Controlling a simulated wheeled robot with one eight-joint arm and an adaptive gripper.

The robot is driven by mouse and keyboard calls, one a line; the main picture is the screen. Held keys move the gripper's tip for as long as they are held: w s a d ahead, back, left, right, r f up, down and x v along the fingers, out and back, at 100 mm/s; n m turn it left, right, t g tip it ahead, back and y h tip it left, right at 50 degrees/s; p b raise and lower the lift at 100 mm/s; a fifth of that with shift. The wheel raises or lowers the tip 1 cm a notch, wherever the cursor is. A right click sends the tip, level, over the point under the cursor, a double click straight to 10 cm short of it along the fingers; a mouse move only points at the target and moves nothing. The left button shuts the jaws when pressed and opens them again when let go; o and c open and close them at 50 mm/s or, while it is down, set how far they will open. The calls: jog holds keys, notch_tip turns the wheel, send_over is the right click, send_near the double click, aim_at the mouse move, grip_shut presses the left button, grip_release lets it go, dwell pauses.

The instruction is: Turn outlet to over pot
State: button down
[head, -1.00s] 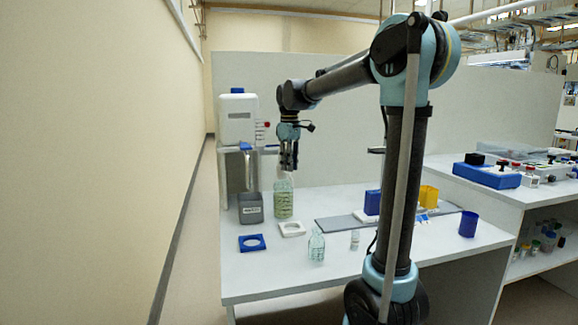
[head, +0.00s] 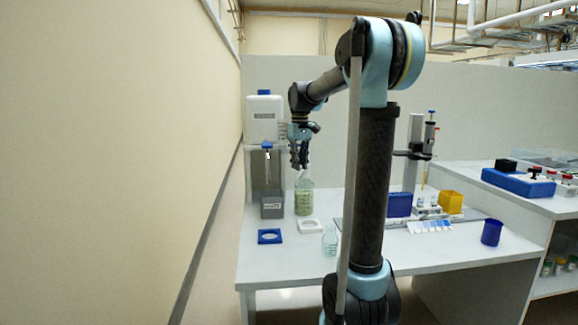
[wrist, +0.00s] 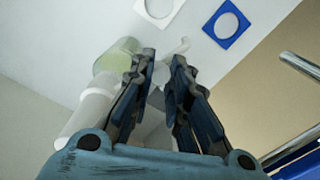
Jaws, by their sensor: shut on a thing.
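A bottle of greenish liquid (head: 304,200) with a white top stands upright on the bench; the wrist view shows it too (wrist: 112,57), with a white cylinder (wrist: 80,118) beside my fingers. The outlet, a thin white bent tube (wrist: 182,45), shows at my fingertips. My gripper (head: 300,166) points down just above the bottle and is shut on the outlet; the fingers (wrist: 163,62) partly hide the grip. The outlet's direction relative to this pot is unclear.
A white tank (head: 265,118) with a blue cap stands behind the pot. A white holder (head: 309,226), a blue holder (head: 269,237) and a small clear bottle (head: 330,242) are in front. Blue and yellow boxes (head: 450,201) stand right.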

jog(key=shift+w, duration=0.15)
jog(key=c, duration=1.5)
grip_release()
jog(key=shift+a, duration=0.1)
notch_tip(320, 180, up, 12)
jog(key=shift+c, duration=0.5)
